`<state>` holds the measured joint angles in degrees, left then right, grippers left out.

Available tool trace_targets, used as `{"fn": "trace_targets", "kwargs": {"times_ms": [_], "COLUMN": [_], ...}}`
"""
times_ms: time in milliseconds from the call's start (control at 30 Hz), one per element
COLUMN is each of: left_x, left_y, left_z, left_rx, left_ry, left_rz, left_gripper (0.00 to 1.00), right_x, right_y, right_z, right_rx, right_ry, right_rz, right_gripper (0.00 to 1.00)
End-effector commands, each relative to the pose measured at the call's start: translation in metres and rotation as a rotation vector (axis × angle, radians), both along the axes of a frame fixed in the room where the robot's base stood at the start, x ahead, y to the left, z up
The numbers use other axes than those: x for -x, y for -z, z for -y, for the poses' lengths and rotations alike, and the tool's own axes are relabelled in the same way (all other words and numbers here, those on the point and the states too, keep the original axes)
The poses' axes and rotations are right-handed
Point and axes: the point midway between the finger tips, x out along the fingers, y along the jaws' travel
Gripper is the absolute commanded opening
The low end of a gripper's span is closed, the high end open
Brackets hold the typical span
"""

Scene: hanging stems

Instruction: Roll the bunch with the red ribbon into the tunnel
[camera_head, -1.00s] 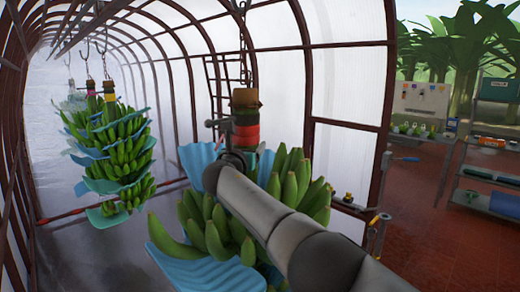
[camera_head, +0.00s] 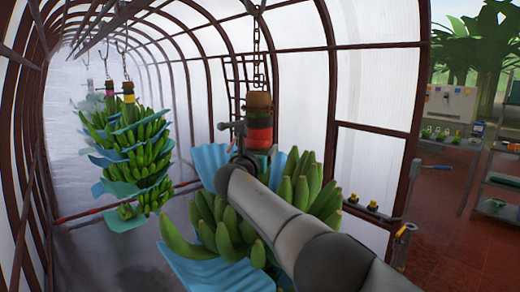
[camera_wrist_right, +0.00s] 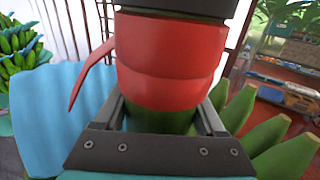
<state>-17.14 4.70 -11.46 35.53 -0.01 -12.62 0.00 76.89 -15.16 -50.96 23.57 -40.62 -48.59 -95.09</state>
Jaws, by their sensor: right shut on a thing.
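The bunch with the red ribbon (camera_head: 225,232) hangs upright from a chain and hook. Its red ribbon (camera_head: 258,137) wraps the stem above green bananas and blue sheets. My right gripper (camera_head: 240,150) is shut on the stem at the ribbon's lower part, with my forearm crossing in front of the bananas. In the right wrist view the red ribbon (camera_wrist_right: 170,60), with a loose tail at left, stands just above the fingers (camera_wrist_right: 162,120), which flank the green stem. The tunnel (camera_head: 205,60) has dark red arches and translucent sheeting. My left gripper is not in view.
A bunch with a yellow ribbon (camera_head: 140,150) hangs deeper in the tunnel at left, with a pink-ribboned one (camera_head: 110,88) behind it. A red bar (camera_head: 85,212) runs low across the tunnel. A dark red post (camera_head: 412,150) and a metal shelf (camera_head: 500,180) stand at right.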

Motion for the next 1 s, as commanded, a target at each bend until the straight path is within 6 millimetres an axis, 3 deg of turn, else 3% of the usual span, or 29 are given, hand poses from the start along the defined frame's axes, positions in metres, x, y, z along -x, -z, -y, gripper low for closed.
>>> {"fn": "trace_targets", "kwargs": {"times_ms": [33, 67, 267, 667, 1000], "left_x": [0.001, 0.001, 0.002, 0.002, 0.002], "left_y": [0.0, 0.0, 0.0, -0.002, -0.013], "left_z": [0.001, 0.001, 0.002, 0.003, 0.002], "left_rx": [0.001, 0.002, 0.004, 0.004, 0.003], "left_ry": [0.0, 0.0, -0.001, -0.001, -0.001], "left_rz": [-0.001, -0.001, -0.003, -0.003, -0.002], "left_gripper": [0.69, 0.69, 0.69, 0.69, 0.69], "right_x": [0.0, 0.0, 0.0, 0.001, 0.015], "right_y": [0.001, 0.001, 0.0, -0.001, -0.001], "right_z": [0.002, 0.002, 0.001, 0.0, -0.005], "right_rx": [0.003, 0.003, -0.001, -0.004, -0.005], "right_ry": [0.004, 0.004, 0.002, 0.0, -0.002], "right_rz": [-0.001, -0.001, 0.001, 0.002, 0.002], "right_gripper": [0.0, 0.76, 0.98, 1.0, 1.0]}}
